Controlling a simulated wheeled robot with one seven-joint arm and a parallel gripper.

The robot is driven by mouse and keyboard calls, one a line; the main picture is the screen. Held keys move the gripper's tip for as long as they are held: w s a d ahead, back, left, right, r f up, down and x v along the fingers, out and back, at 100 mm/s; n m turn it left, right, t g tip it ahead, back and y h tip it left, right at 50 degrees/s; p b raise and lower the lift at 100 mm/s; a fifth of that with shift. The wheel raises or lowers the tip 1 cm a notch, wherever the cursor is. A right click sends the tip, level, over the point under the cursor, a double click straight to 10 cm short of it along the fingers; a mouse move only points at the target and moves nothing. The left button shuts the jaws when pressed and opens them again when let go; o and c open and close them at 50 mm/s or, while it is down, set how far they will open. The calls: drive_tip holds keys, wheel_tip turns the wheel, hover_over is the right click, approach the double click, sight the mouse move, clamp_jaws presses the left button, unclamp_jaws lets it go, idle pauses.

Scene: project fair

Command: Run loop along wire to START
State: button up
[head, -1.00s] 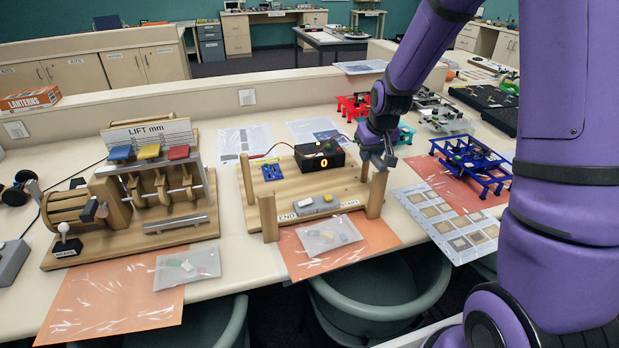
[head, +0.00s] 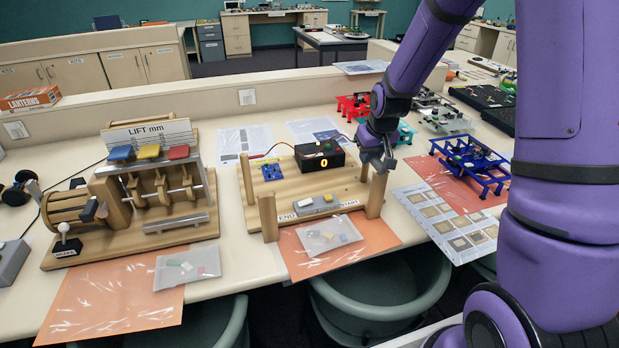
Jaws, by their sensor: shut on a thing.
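The wire-loop game stands on a wooden base (head: 290,191) in the middle of the bench. It has a left post (head: 268,217) by the END label (head: 286,217) and a right post (head: 376,195) by the START label (head: 350,203). A black counter box (head: 319,158) on it reads 0. My gripper (head: 378,168) is at the top of the right post, at the START side. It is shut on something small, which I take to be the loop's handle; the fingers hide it. The wire and loop are too thin to make out.
A wooden cam machine (head: 150,195) stands to the left. A blue frame (head: 470,165) on an orange mat and a printed sheet (head: 447,222) lie to the right. A bag of small parts (head: 328,236) lies in front of the base.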

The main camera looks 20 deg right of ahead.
drive_tip(key=o, duration=1)
drive_tip(key=shift+c, duration=0.2)
drive_tip(key=shift+r, duration=0.15)
drive_tip(key=shift+r, duration=3.85)
